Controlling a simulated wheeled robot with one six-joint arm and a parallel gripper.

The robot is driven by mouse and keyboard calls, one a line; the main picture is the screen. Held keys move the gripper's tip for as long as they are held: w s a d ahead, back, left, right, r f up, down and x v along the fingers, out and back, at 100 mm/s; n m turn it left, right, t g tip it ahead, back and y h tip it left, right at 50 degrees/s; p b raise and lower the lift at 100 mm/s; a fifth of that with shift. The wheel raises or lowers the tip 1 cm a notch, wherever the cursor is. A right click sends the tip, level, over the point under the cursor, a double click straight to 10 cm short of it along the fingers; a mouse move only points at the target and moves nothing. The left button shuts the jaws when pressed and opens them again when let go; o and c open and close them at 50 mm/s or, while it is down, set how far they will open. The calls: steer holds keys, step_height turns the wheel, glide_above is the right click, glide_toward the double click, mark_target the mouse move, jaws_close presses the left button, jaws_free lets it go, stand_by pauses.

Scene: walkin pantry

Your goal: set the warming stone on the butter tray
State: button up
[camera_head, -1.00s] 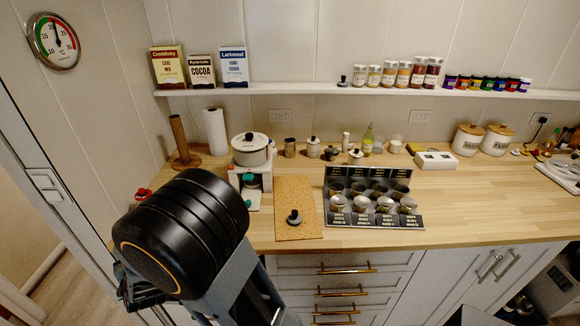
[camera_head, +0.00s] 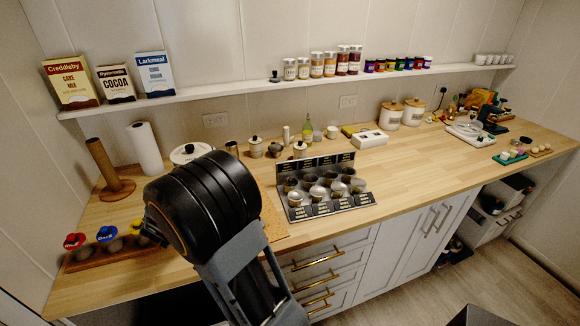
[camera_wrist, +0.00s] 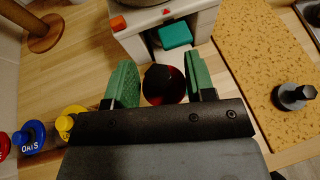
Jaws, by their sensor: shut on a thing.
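In the wrist view my gripper (camera_wrist: 163,76) has its two green-padded fingers closed on the sides of a small round thing (camera_wrist: 163,84). It is black on top with a dark red edge; I cannot tell for sure that it is the warming stone. It is over the wooden counter, in front of a white appliance; its height is unclear. In the head view my arm hides the gripper and the held thing. I cannot pick out the butter tray with certainty.
A cork board (camera_wrist: 250,60) with a black-knobbed piece (camera_wrist: 294,96) lies to the right. Jars with red, blue (camera_head: 107,233) and yellow lids stand in a wooden rack at left. A tiered jar rack (camera_head: 297,211) stands mid-counter. Counter right of it is partly clear.

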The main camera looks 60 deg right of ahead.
steer(key=s+d+r+m+g+h, duration=0.2)
steer(key=s+d+m+g+h, duration=0.15)
steer(key=d, duration=0.55)
steer(key=m+g+y+b, duration=0.3)
steer(key=m+g, duration=1)
steer(key=g, duration=0.1)
glide_above(295, 196)
steer(key=f, duration=0.4)
steer(key=shift+d+f, duration=0.2)
steer(key=shift+f, duration=0.15)
steer(key=shift+f+b, duration=0.35)
steer(key=shift+f, duration=0.3)
steer(key=shift+a+f, duration=0.1)
steer(key=shift+f, duration=0.5)
steer(key=o, duration=1)
steer(key=shift+o, duration=0.2)
steer(key=b+v, duration=0.1)
steer(key=v, duration=1.2)
steer(key=shift+w+a+r, duration=0.15)
steer(key=shift+w+a, duration=0.05)
steer(key=shift+w, duration=0.15)
